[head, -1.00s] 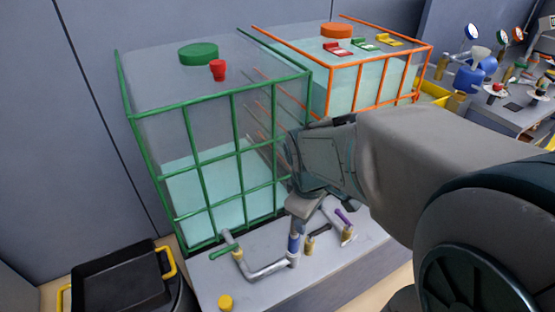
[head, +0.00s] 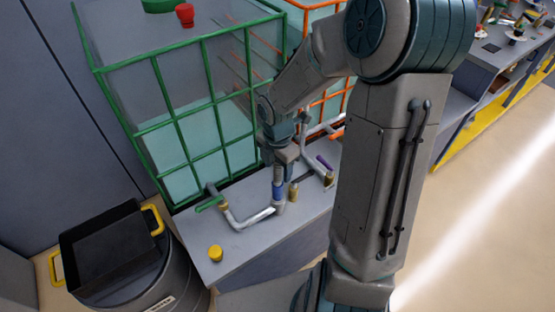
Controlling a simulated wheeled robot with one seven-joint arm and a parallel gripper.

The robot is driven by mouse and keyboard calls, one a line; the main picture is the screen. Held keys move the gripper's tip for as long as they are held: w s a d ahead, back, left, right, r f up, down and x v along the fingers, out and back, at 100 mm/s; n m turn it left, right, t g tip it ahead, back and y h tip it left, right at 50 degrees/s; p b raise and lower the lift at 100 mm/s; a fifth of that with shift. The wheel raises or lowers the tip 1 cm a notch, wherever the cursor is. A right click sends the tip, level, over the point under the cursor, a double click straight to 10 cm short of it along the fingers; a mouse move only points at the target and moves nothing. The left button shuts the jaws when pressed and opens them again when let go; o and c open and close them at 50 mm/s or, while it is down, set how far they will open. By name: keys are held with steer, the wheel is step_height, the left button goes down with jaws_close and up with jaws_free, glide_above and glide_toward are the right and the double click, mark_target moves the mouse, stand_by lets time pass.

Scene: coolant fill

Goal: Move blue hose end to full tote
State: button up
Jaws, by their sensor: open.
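The blue hose end (head: 278,190) stands upright on the grey bench, with a blue collar and a silver hose (head: 245,222) at its foot. My gripper (head: 279,168) is open and points down right above the blue collar. I cannot tell whether the fingers are around its top or touch it. The green-framed tote (head: 213,103) stands behind, with pale liquid partway up. The orange-framed tote (head: 313,108) is to its right, mostly hidden by my arm, so its level hardly shows now.
A green-handled valve (head: 210,203) is at the tote's foot, left of the hose end. Brass fittings (head: 293,193) stand close on the right, one with a purple handle (head: 324,162). A yellow cap (head: 215,254) sits near the bench's front. A black container (head: 108,244) with yellow handles stands left.

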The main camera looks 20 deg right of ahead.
mark_target(278, 183)
step_height(278, 183, down, 10)
steer(key=shift+f+b, duration=0.25)
steer(key=shift+b, duration=1)
steer(key=c, duration=1.2)
steer(key=o, duration=0.4)
steer(key=shift+c, duration=0.4)
steer(key=shift+r+p, duration=0.4)
steer(key=shift+r+p, duration=2.75)
steer(key=shift+p, duration=0.05)
